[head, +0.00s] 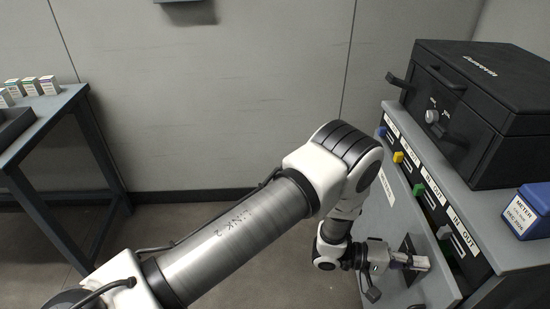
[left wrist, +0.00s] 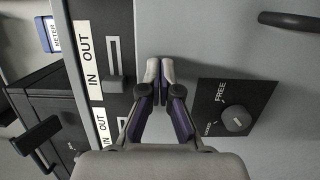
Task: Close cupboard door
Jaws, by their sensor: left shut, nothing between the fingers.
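The cupboard door is a light grey panel (head: 383,215) under the labelled strip at the right of the head view. It stands ajar, with a dark gap between its near edge and the cabinet. In the left wrist view the door (left wrist: 215,45) carries a black plate with a round knob (left wrist: 236,119) marked FREE and a dark bar handle (left wrist: 292,20). My left gripper (head: 424,263) is shut and empty in front of the door, near the black plate. Its fingertips (left wrist: 159,70) overlap the door face in the wrist view; I cannot tell whether they touch. My right gripper is not in view.
A black case (head: 490,105) and a blue METER box (head: 529,210) stand on the cabinet top. Coloured tabs and IN/OUT labels line the strip above the door. A table (head: 72,98) with small boxes is at left. Open floor lies between.

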